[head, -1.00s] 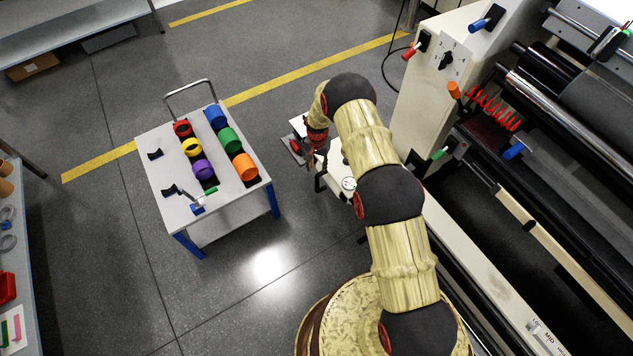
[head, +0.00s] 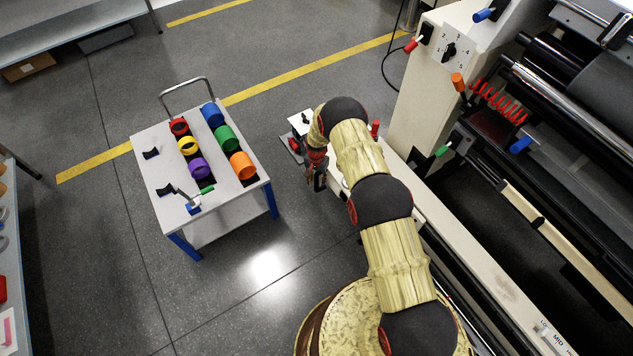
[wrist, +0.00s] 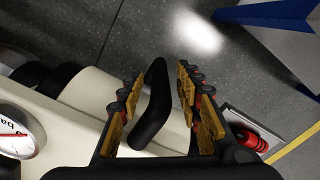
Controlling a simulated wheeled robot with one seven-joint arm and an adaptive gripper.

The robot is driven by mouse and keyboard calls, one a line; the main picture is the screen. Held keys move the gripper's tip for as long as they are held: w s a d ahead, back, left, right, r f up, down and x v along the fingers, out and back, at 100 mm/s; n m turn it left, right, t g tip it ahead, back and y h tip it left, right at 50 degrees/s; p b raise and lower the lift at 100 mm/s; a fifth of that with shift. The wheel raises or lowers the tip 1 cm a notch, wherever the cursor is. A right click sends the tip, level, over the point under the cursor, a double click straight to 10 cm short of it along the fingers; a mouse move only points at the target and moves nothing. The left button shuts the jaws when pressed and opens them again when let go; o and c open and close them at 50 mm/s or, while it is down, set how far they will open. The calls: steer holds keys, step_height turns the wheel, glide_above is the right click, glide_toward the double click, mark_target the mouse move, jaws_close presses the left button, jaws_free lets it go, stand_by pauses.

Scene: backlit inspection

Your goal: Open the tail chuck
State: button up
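A black lever (wrist: 153,110) stands out of a pale housing (wrist: 90,92) in the wrist view; I cannot tell for certain that it belongs to the tail chuck. My gripper (wrist: 160,78) is open, with one finger on each side of the lever. In the head view my gripper (head: 319,180) is beside the machine's pale beam, and my arm hides the lever and most of the chuck.
A pressure gauge (wrist: 18,132) sits close left of the gripper. A red part (wrist: 250,140) on a grey plate is at the right. The machine (head: 470,50) carries several coloured handles. A cart (head: 160,180) with coloured rings stands left, with free floor (head: 270,265) between.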

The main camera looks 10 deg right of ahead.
steer(key=shift+c, duration=0.9)
steer(key=c, duration=0.4)
steer(key=shift+w, duration=0.1)
jaws_close()
